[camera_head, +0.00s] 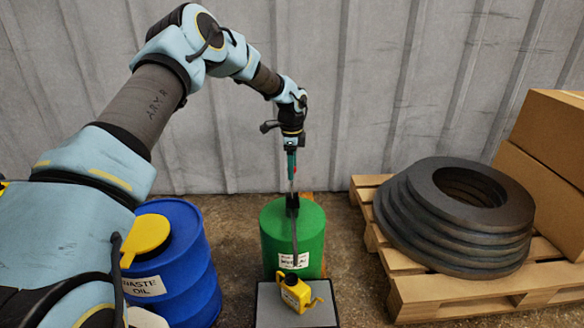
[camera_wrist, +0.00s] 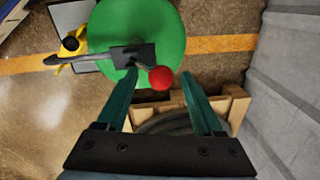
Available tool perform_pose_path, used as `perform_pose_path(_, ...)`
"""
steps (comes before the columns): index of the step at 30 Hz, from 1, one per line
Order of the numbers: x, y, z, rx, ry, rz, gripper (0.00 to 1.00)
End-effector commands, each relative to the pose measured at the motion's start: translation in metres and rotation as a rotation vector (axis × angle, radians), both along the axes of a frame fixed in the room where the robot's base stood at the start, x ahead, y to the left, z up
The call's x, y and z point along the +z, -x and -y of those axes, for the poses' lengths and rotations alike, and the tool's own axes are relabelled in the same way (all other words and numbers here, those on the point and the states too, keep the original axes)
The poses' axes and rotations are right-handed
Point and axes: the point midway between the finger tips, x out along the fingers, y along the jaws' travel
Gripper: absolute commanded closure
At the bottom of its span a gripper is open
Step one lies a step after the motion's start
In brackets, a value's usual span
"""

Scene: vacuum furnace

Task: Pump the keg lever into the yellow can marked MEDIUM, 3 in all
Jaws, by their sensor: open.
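The green keg (camera_head: 275,230) stands upright with a white label too small to read surely. A dark pump head (camera_wrist: 122,54) sits on its top; its spout (camera_head: 294,238) reaches toward the yellow can (camera_head: 297,294). The can, with a dark cap, stands on a grey platform (camera_head: 266,308) in front of the keg; no MEDIUM mark is readable. The lever's red ball knob (camera_wrist: 161,78) shows in the wrist view. My gripper (camera_head: 291,172) points down above the keg. Its jaws (camera_wrist: 159,72) are open, one on each side of the knob; contact is not clear.
A blue waste oil drum (camera_head: 190,270) with a yellow funnel (camera_head: 148,235) stands left of the keg. At right, a wooden pallet (camera_head: 440,292) bears stacked dark rings (camera_head: 455,245) and cardboard boxes (camera_head: 545,135). A corrugated wall (camera_head: 380,90) is close behind.

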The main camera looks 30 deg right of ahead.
Motion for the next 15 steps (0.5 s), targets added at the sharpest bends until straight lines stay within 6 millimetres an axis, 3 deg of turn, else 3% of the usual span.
perform_pose_path(3, 0.0002, 0.0000, 0.0000, 0.000, 0.000, 0.000, 0.34)
perform_pose_path(15, 0.0002, 0.0001, -0.0002, 0.000, -0.001, -0.001, 0.79)
